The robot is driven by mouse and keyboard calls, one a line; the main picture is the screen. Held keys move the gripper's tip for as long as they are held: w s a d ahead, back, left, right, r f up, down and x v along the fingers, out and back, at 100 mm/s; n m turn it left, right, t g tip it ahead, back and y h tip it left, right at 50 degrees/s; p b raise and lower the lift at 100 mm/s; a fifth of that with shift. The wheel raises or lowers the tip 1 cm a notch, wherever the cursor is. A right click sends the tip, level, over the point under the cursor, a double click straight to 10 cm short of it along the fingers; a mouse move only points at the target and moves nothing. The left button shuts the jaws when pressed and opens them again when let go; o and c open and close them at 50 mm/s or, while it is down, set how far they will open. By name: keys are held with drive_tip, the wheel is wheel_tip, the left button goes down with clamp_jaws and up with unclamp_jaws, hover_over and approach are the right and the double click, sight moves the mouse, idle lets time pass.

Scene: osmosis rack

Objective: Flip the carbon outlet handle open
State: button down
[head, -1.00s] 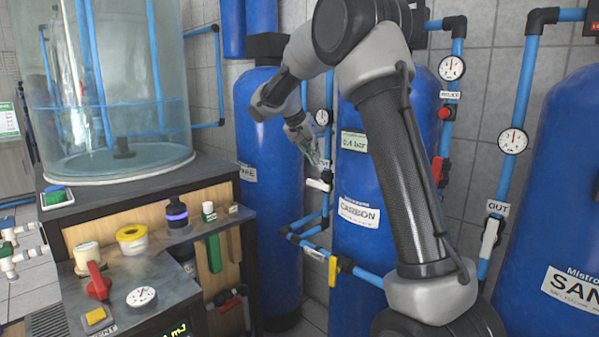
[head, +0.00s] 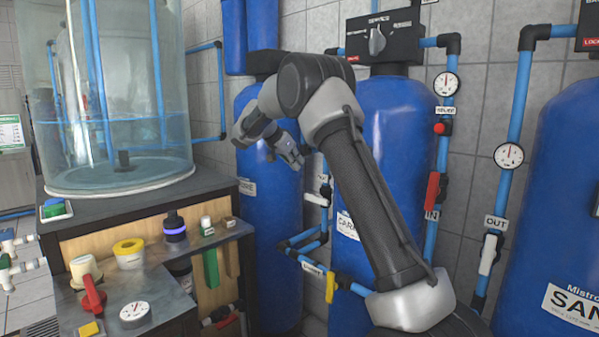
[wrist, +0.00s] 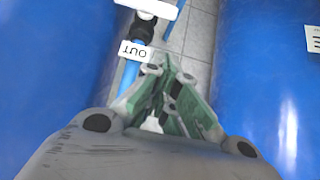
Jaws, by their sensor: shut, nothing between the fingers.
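The carbon outlet handle is a small white lever (head: 316,199) on the blue pipe left of the blue carbon tank (head: 395,130). In the head view it lies roughly level across the pipe. In the wrist view the white handle (wrist: 150,8) shows partly at the top edge, beyond the OUT label (wrist: 135,51). My gripper (head: 298,163) is above and slightly left of the handle, apart from it. It is shut and empty; its green-grey fingers (wrist: 163,78) show beside the OUT label in the wrist view. My arm hides part of the carbon tank and its label.
Another blue tank (head: 270,220) stands close on the left, leaving a narrow gap. A yellow handle (head: 330,288) is on the lower pipe. A red handle (head: 432,191) and a white handle (head: 488,254) are on pipes at right. The bench (head: 215,238) is at left.

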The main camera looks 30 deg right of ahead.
hover_over(307, 194)
wheel_tip(307, 194, down, 6)
drive_tip(key=shift+s+d+f, duration=0.1)
drive_tip(key=shift+d+f, duration=0.05)
wheel_tip(307, 194, down, 2)
drive_tip(key=shift+f, duration=0.85)
drive_tip(key=shift+a, duration=0.2)
drive_tip(key=shift+f+g, duration=0.15)
drive_tip(key=shift+g, duration=0.15)
